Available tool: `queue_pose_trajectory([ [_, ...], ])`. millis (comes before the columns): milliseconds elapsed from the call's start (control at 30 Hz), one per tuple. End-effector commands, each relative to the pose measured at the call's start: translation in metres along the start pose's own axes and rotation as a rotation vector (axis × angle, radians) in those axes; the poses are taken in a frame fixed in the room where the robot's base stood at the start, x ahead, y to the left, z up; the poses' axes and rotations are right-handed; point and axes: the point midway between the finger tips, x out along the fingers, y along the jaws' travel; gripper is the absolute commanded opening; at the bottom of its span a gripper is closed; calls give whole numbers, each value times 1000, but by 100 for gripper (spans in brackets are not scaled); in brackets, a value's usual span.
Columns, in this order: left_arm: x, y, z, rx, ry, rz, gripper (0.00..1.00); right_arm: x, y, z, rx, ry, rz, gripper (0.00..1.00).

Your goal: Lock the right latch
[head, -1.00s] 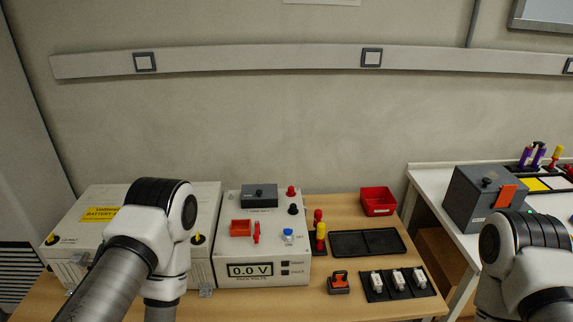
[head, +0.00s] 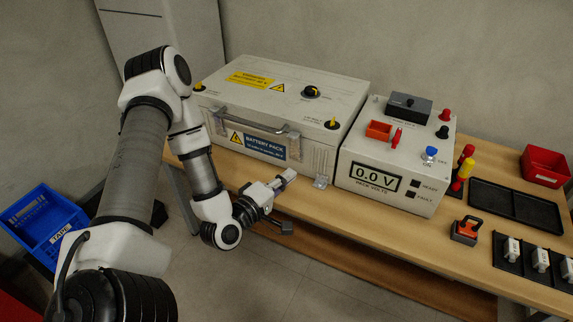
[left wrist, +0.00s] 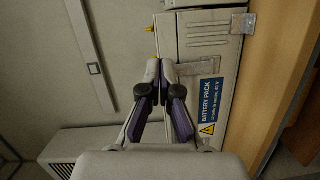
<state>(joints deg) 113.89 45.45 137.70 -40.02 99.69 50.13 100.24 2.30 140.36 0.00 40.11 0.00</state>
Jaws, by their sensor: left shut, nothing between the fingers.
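The battery pack (head: 300,112) is a pale box with a grey carry handle and a blue label on its front. The right latch (head: 321,182) is a small metal piece at the front right, by the table edge. In the left wrist view a metal piece, which looks like this latch (left wrist: 243,23), shows at the top right. Whether it is locked, I cannot tell. My left gripper (head: 290,175) is shut and empty, in front of the pack and left of the latch, apparently apart from it. Its closed fingertips (left wrist: 160,66) show in the left wrist view. My right gripper is out of view.
The voltage box (head: 398,160), reading 0.0 V, stands close right of the pack. Yellow-topped knobs (head: 331,123) rise from the pack's lid. A blue bin (head: 43,220) sits low at left. Further right are black trays (head: 515,212) and a red bin (head: 545,166).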

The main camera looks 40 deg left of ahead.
Motion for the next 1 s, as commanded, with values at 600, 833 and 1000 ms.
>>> queue_pose_trajectory([
  [600,34,-49,-76,-122,228,132,0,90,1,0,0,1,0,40],
  [833,83,-43,-88,-121,229,130,0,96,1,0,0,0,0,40],
  [1000,112,-40,-96,-124,230,128,0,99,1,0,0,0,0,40],
])
